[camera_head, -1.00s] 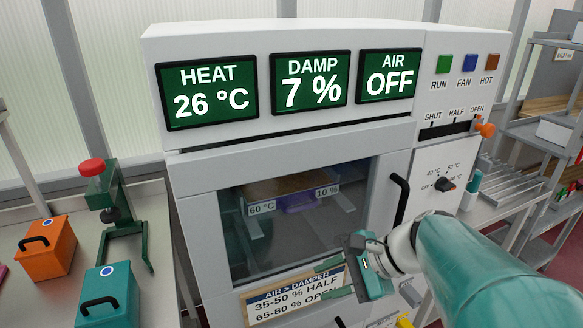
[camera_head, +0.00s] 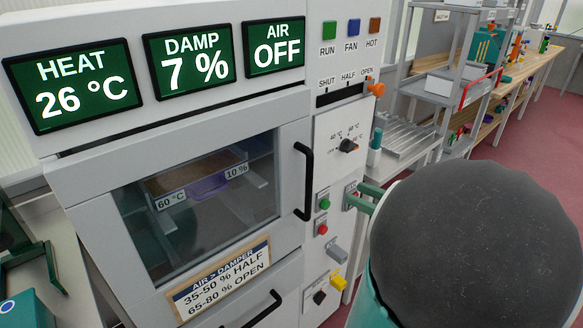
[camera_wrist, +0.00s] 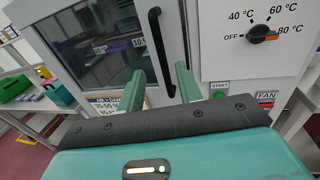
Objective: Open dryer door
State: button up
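The dryer door (camera_head: 87,190) is shut, with a dark window and a black upright handle (camera_head: 306,180) at its right side. In the wrist view the handle (camera_wrist: 160,50) stands ahead, its lower end seen between my two green fingertips. My gripper (camera_wrist: 161,82) is open and empty; the fingers look apart from the handle. In the head view my gripper (camera_head: 358,197) is right of the handle, in front of the control panel, partly hidden by my own arm.
The control panel (camera_head: 335,215) right of the door carries a heat dial (camera_head: 348,146), green and red buttons and switches. An orange damper knob (camera_head: 376,89) sticks out above. A second black handle (camera_head: 262,309) is below the door. Shelves (camera_head: 440,90) stand at the right.

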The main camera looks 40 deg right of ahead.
aim_at(312, 175)
jog(key=x, duration=1.3)
jog(key=shift+w+a, duration=0.15)
jog(key=shift+w, duration=0.2)
grip_shut()
